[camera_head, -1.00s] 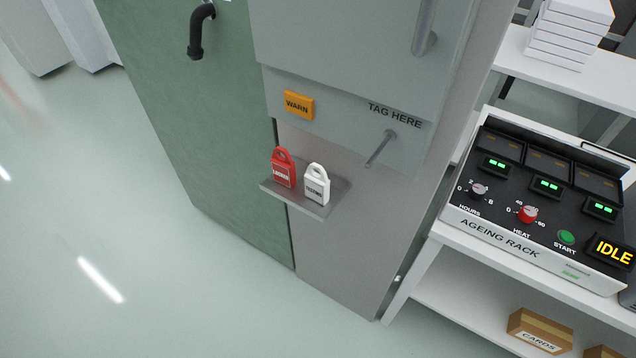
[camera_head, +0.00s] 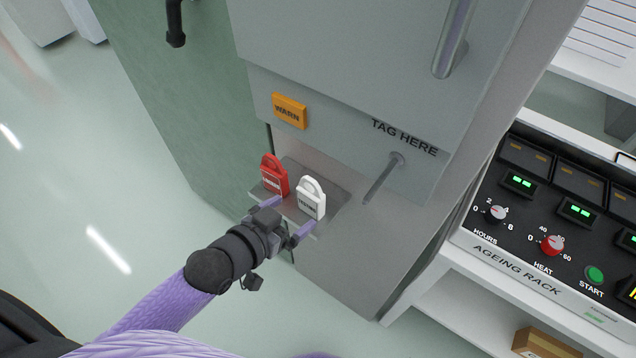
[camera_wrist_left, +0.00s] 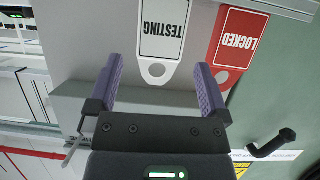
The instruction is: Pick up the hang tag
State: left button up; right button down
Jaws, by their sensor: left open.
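Two hang tags stand on a small metal shelf (camera_head: 326,222) on the cabinet front. The white tag (camera_head: 311,199) reads TESTING and has a loop at its top. The red tag (camera_head: 273,177), just left of it, reads LOCKED in the left wrist view (camera_wrist_left: 238,40). My left gripper (camera_head: 291,216) is open and empty in front of the shelf. In the left wrist view, the white tag (camera_wrist_left: 161,35) lines up with the gap between my fingers (camera_wrist_left: 160,78), and the red tag is outside it. I cannot tell whether the fingers reach around the white tag. My right gripper is out of view.
A metal peg (camera_head: 382,180) sticks out below the words TAG HERE, right of the shelf. An orange WARN plate (camera_head: 289,111) is above the tags. A vertical handle (camera_head: 453,40) is higher up. The ageing rack panel (camera_head: 545,235) stands at the right.

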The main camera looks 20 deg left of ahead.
aim_at(316, 194)
pick_arm(q)
jog(key=b+x, duration=0.3)
jog(key=x, duration=0.5)
jog(key=shift+w+d, duration=0.1)
jog(key=shift+w, duration=0.2)
jog(key=c, duration=1.1)
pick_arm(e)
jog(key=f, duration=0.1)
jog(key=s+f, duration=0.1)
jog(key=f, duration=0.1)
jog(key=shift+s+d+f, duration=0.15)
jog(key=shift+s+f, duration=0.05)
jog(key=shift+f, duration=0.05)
